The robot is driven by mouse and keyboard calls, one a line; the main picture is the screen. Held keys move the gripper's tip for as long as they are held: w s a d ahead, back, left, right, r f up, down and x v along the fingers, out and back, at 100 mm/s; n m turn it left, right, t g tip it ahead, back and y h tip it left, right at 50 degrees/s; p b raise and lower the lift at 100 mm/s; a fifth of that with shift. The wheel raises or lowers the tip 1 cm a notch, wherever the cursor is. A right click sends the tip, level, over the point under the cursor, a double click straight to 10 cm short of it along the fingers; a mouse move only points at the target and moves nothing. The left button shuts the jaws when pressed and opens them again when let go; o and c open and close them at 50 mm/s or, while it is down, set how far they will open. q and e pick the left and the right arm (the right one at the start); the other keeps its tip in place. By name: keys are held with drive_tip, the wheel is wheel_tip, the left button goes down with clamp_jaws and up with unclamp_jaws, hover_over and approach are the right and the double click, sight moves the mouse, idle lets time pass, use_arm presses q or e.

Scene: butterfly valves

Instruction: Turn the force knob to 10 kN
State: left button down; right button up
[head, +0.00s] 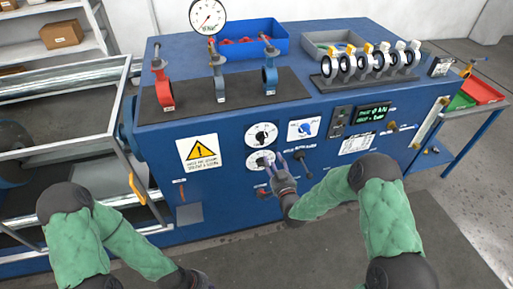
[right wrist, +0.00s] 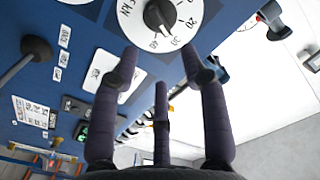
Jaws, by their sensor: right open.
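The force knob is a black knob on a white dial (right wrist: 160,18) marked in kN, at the top of the right wrist view. Its pointer seems to lie near 30 to 40, though the view is tight. In the head view it appears to be the upper white dial (head: 261,135) on the blue panel. My right gripper (head: 274,160) is open and empty in front of the panel; its fingers (right wrist: 160,70) are spread and apart from the knob. It partly overlaps a lower white dial (head: 255,159).
A black lever (head: 300,153) and a white plate with a blue dial (head: 304,129) are right of the dials. A green-lit display (head: 373,112) is farther right. Clamps and a gauge (head: 207,16) stand on the bench top. The floor in front is clear.

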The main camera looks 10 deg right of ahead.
sight(263, 139)
drive_tip(key=w+b, duration=0.1)
drive_tip(key=w, duration=1)
clamp_jaws()
